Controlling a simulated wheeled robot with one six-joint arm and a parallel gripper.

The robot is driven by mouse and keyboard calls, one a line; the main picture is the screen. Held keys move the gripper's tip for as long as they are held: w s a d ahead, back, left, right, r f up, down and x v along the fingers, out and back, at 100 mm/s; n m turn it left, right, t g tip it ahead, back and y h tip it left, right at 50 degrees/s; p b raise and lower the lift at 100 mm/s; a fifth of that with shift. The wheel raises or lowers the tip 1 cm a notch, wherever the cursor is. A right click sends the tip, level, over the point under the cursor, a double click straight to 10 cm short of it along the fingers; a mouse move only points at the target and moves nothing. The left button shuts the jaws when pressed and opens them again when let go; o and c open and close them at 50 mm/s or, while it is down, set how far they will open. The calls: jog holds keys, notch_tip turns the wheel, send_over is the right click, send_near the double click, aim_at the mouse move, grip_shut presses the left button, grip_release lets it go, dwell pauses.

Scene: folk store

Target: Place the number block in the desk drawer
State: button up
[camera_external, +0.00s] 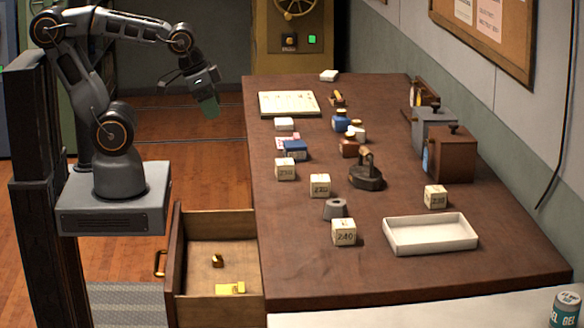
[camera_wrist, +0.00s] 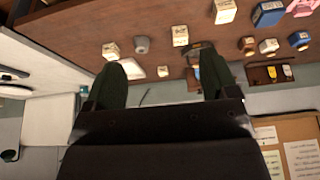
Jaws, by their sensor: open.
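Several cream number blocks stand on the brown desk (camera_external: 400,285). One front block (camera_external: 344,232) reads 240. Others are a middle block (camera_external: 320,186), a left block (camera_external: 285,169) and a right block (camera_external: 435,197) near the white tray. Cream blocks also show in the wrist view, among them one block (camera_wrist: 180,36). The desk drawer (camera_external: 215,282) is pulled open at the desk's left side. My gripper (camera_external: 209,108) is raised in the air left of the desk, beyond the drawer and apart from every block. It is open and empty, its dark fingers spread in the wrist view (camera_wrist: 160,62).
The drawer holds a small brass piece (camera_external: 217,261) and a yellow object (camera_external: 231,289). A grey weight (camera_external: 335,209), a dark iron (camera_external: 367,172), ink bottles and the white tray (camera_external: 430,248) crowd the desk. Boxes (camera_external: 451,155) line its right side. Its front right is clear.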

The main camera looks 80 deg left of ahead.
jog(key=w+a+m+t+y+p, duration=0.15)
jog(key=w+a+m+y, duration=0.25)
jog(key=w+m, duration=0.55)
jog(key=w+a+m+t+y+b, duration=0.1)
jog(key=w+a+m+t+y, duration=0.25)
jog(key=w, duration=1.05)
jog(key=w+d+f+m+t+h, duration=0.1)
jog(key=w+d+f+m, duration=0.2)
jog(key=w+m, duration=0.25)
jog(key=w+d+f+m+t, duration=0.2)
jog(key=w+d+f+m, duration=0.15)
jog(key=m, duration=0.25)
jog(key=m+t+h+p, duration=0.1)
jog(key=m+h, duration=0.4)
jog(key=m, duration=0.6)
send_near(427, 194)
jog(key=shift+h+x, duration=0.25)
jog(key=shift+x, duration=4.2)
jog(key=shift+r, duration=0.1)
